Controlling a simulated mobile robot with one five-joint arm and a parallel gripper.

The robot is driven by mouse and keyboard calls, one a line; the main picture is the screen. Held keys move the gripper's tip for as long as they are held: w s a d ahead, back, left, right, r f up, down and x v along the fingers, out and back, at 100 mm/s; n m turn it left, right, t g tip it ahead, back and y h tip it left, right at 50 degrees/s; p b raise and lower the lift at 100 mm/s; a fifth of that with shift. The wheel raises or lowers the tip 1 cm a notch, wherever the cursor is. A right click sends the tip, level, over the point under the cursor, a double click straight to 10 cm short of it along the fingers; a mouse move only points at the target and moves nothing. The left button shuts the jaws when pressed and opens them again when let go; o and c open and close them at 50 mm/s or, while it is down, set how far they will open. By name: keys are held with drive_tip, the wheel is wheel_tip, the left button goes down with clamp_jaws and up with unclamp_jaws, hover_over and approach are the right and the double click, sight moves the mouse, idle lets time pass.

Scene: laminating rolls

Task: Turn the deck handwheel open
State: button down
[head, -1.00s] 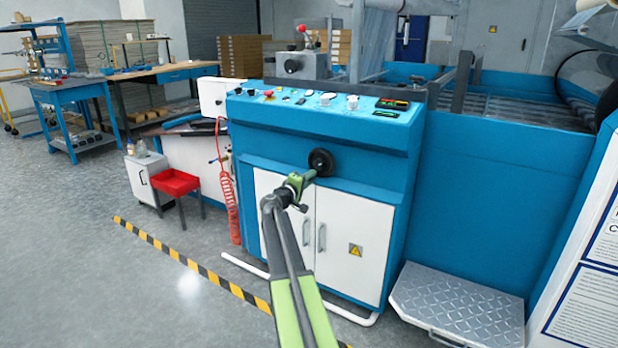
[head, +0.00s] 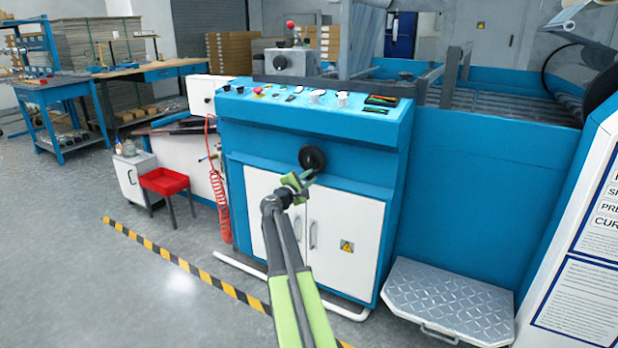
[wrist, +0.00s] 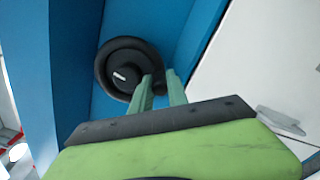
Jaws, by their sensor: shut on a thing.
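The black round deck handwheel (head: 312,157) sits on the blue front of the machine, above the white cabinet doors. It shows large in the wrist view (wrist: 116,72), with a small white mark on its hub. My gripper (head: 309,174) reaches up to the wheel's lower edge. In the wrist view its two green fingers (wrist: 159,85) are at the lower right of the rim, shut on it. The fingers hide part of that rim, and the exact grip is hard to see. How far the wheel is turned cannot be told.
White doors (head: 345,240) with grey handles lie below the wheel. The control panel (head: 300,97) juts out above. A metal step plate (head: 450,300) stands at right. A red tray (head: 164,181) and a coiled red hose (head: 221,205) are at left. The left floor is open.

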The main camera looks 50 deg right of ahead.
drive_tip(key=shift+s+d+r+n, duration=0.1)
drive_tip(key=shift+s+r+n, duration=0.1)
drive_tip(key=shift+n, duration=0.2)
drive_tip(key=c, duration=1.6)
unclamp_jaws()
drive_tip(key=shift+o, duration=0.2)
drive_tip(key=v, duration=1.7)
drive_tip(key=shift+a, duration=0.25)
